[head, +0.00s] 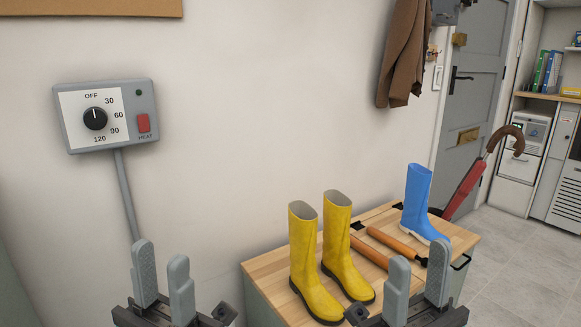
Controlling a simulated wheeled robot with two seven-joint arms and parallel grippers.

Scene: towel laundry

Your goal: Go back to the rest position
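My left gripper (161,252) is at the bottom left of the head view, in front of the pale wall. Its two grey fingers point up and stand apart, with nothing between them. My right gripper (420,252) is at the bottom right, in front of the wooden-topped bench (265,266) in the picture. Its fingers also point up, apart and empty. The lower parts of both arms are cut off by the bottom edge.
Two yellow boots (313,265), a blue boot (417,203) and wooden-handled items (398,244) are on the bench. A dial box (107,116) is on the wall. A brown coat (403,55) hangs near the grey door (474,90). A red umbrella (466,188) leans behind the bench.

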